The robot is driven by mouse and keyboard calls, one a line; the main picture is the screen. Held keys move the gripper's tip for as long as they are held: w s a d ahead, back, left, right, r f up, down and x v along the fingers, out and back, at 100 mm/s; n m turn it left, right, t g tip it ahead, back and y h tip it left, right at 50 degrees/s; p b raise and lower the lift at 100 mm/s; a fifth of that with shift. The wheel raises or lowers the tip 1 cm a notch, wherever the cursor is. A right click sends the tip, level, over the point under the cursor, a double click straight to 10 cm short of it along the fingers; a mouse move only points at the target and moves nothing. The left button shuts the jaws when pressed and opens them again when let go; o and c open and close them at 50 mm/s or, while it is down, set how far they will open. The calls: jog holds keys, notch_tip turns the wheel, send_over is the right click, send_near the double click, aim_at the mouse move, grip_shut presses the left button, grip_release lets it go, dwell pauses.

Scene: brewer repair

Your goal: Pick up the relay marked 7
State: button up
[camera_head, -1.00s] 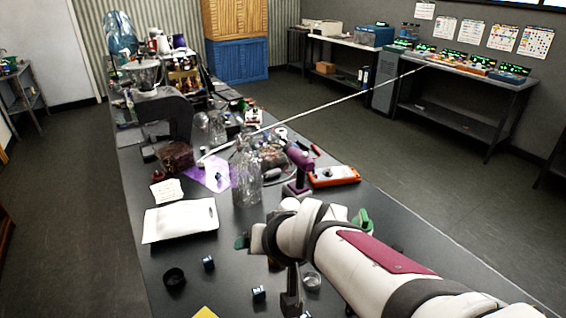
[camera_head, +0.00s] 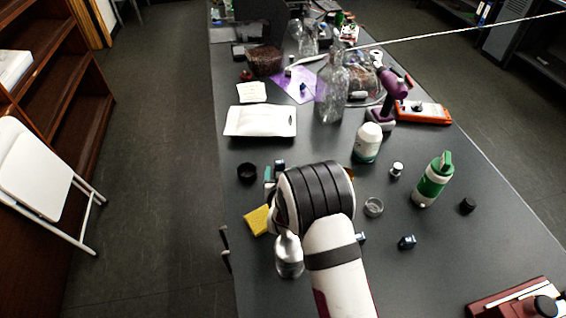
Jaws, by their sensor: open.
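Small dark-blue blocks that look like relays lie on the dark table. One (camera_head: 407,242) is right of my arm, one (camera_head: 361,238) is partly hidden beside my forearm, and one (camera_head: 279,165) is just behind my wrist. Another small block (camera_head: 302,87) sits on the purple cloth. No number can be read on any of them, so I cannot tell which is marked 7. My arm reaches in from the bottom over the table. My gripper's fingers cannot be made out; my wrist and forearm cover that area.
A yellow sponge (camera_head: 257,220), black ring (camera_head: 247,172), clear small dish (camera_head: 374,207), white bottle (camera_head: 367,142) and green bottle (camera_head: 433,180) surround my arm. A glass bottle (camera_head: 331,92) stands farther back. A red-brown case (camera_head: 515,298) lies front right.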

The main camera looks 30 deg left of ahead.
aim_at(280, 163)
jog(key=x, duration=0.5)
jog(key=shift+a+f, duration=0.1)
jog(key=shift+a, duration=0.05)
jog(key=shift+s, duration=0.1)
grip_shut()
